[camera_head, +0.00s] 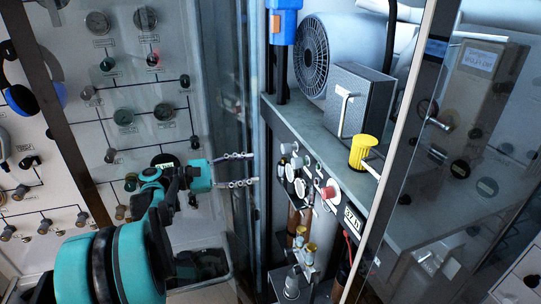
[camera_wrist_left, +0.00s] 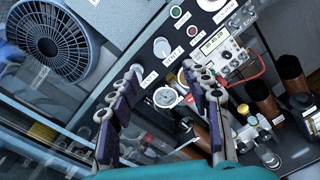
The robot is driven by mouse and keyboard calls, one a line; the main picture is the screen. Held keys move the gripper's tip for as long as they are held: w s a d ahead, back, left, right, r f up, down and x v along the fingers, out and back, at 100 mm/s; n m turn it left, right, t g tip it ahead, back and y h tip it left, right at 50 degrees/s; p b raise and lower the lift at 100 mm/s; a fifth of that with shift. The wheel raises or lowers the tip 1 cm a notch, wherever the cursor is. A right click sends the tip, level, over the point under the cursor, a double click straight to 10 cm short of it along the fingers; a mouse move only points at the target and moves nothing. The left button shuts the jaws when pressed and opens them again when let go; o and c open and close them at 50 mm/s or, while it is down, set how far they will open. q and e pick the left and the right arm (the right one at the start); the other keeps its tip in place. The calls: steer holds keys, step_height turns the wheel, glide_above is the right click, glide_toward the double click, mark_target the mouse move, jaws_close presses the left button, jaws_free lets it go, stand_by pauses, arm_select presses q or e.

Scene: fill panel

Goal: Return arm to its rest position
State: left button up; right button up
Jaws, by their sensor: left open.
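My left arm, teal and black, comes in from the lower left of the head view. Its left gripper (camera_head: 254,169) is open and empty, with its two thin fingers apart and pointing right toward the cabinet's control panel (camera_head: 325,178). I see nothing held between the fingers. I cannot tell whether a fingertip touches the panel. My right gripper is not in view.
A glass door (camera_head: 440,160) stands at the right of the cabinet. A fan motor (camera_head: 312,55), a grey box (camera_head: 360,98) and a yellow knob (camera_head: 361,151) sit on its shelf. Brown cylinders (camera_wrist_left: 290,75) stand below the panel. A wall of gauges (camera_head: 125,115) is behind my arm.

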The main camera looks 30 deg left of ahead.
arm_select(q)
steer(key=s+d+f+m+g+y+b, duration=0.2)
steer(key=d+f+m+g, duration=0.1)
steer(key=d+f, duration=0.5)
steer(key=s+d+f+m+g+y+b, duration=0.2)
steer(key=d+f+m+y+b, duration=0.3)
steer(key=d, duration=0.6)
steer(key=s+d+f+m+y+b, duration=0.2)
steer(key=s+f+m+y, duration=0.3)
steer(key=s+f+m, duration=0.7)
step_height(320, 180, down, 4)
steer(key=shift+d+r+m+g+b, duration=0.15)
steer(key=shift+m+g+b, duration=0.15)
steer(key=shift+s, duration=0.1)
